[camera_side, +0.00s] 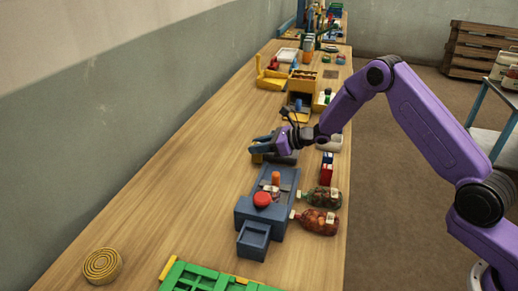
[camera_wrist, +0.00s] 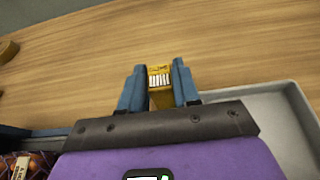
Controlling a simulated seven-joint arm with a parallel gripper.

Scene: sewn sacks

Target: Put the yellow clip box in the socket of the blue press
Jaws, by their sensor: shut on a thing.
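My gripper (camera_side: 257,148) is above the table just beyond the blue press. Its blue fingers (camera_wrist: 159,84) are shut on the yellow clip box (camera_wrist: 160,76), which shows a white striped patch in the wrist view. In the side view only a small yellow part of the box (camera_side: 256,158) shows by the fingers. The blue press (camera_side: 247,214) stands on the table, nearer the side camera than my gripper. It has a red button, an orange upright piece and a tray-like front part. I cannot make out its socket clearly.
Two bottle-like containers (camera_side: 319,222) lie right of the press. A red and blue item (camera_side: 326,170) and a pale tray (camera_side: 330,142) are near the table's right edge. A yellow coil (camera_side: 103,265) and a green crate (camera_side: 205,279) are in front. The table's left side is clear.

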